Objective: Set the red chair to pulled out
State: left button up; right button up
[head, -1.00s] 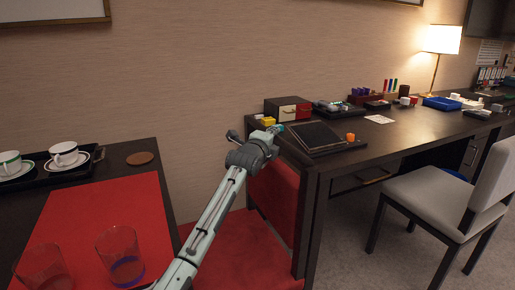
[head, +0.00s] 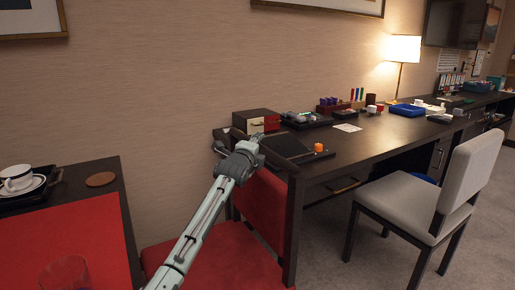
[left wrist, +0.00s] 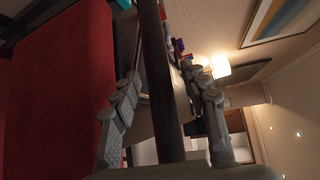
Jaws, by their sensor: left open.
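The red chair has a red seat (head: 215,262) and a red backrest (head: 265,205) with dark framing. It stands at the left end of the dark desk, its backrest close beside the desk's end. My left gripper (head: 242,146) is at the top of the backrest, beside the desk corner. In the left wrist view the gripper (left wrist: 165,105) is open. A dark bar (left wrist: 160,70) runs between its fingers, and a red panel (left wrist: 55,80) fills the left side. I cannot tell whether the bar belongs to the chair or the desk, or whether the fingers touch it. My right gripper is not in view.
The dark desk (head: 345,150) holds a black notebook, a small box (head: 255,121) and several small items. A grey chair (head: 430,195) stands at its front. At left, a table with a red mat (head: 80,235) carries a cup and a glass. Carpet is clear between the chairs.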

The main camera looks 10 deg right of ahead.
pick_arm(q)
jog(key=shift+a, duration=0.1)
jog(key=shift+s+a, duration=0.3)
jog(key=shift+s, duration=0.3)
jog(key=v, duration=1)
jog(key=shift+s, duration=0.35)
